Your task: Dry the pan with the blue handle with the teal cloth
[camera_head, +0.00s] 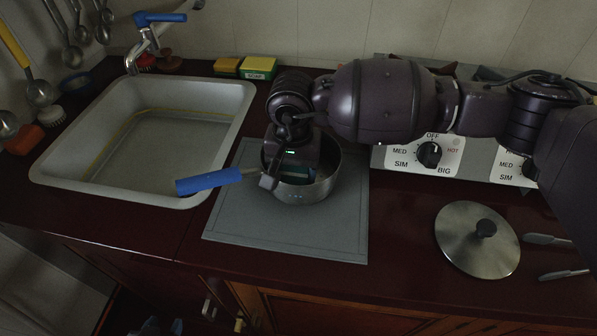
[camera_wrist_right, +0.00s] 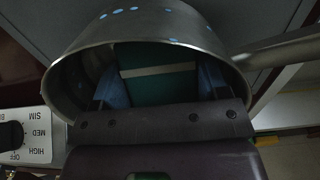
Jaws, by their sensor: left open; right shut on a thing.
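The steel pan with the blue handle (camera_head: 318,190) stands upright on a grey mat (camera_head: 235,227), its handle (camera_head: 208,181) pointing left toward the sink. My right gripper (camera_head: 292,172) reaches down inside the pan. In the right wrist view the right gripper (camera_wrist_right: 162,88) is shut on the teal cloth (camera_wrist_right: 160,90), a folded piece with a pale stripe, between its blue pads. Several light-blue spots show on the pan wall (camera_wrist_right: 200,35). Whether the cloth touches the pan is hidden. My left gripper (camera_head: 158,327) is partly in view at the bottom edge, low before the counter, open and empty.
A sink (camera_head: 50,165) with a faucet (camera_head: 150,35) lies left of the mat. A lid (camera_head: 465,250) and tongs (camera_head: 548,240) lie right. A stove panel with knobs (camera_head: 429,154) and sponges (camera_head: 258,67) are behind.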

